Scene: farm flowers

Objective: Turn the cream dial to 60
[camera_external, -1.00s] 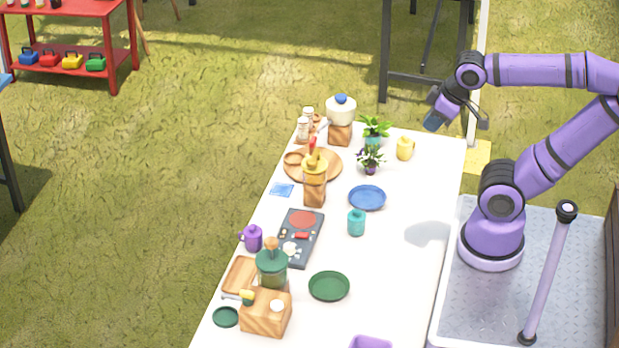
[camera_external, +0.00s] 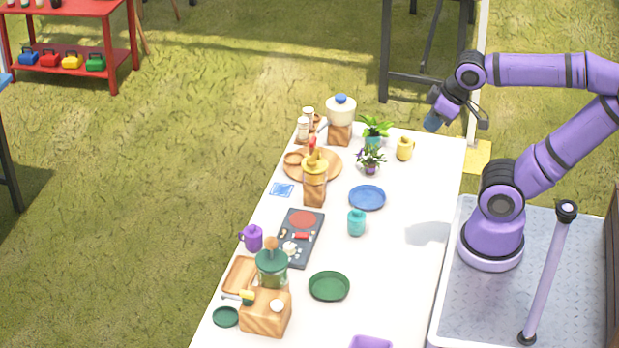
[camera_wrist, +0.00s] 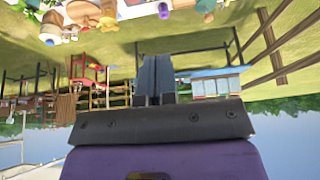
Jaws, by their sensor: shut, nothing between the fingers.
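A dark control panel (camera_external: 309,225) lies on the white table, left of its middle. It carries a red disc, a red switch and a small cream dial (camera_external: 290,249) near its front end. The dial's markings and setting are too small to read. My gripper (camera_external: 455,109) is in the air off the table's far right corner, well away from the panel. In the wrist view my gripper (camera_wrist: 157,72) shows its two fingers together, with nothing between them. The panel and dial cannot be made out there.
A green-lidded jar (camera_external: 271,268) and a wooden block with a pale round knob (camera_external: 265,318) stand in front of the panel. A purple mug (camera_external: 252,238) is to its left and a teal jar (camera_external: 356,223) to its right. The right side of the table is mostly clear.

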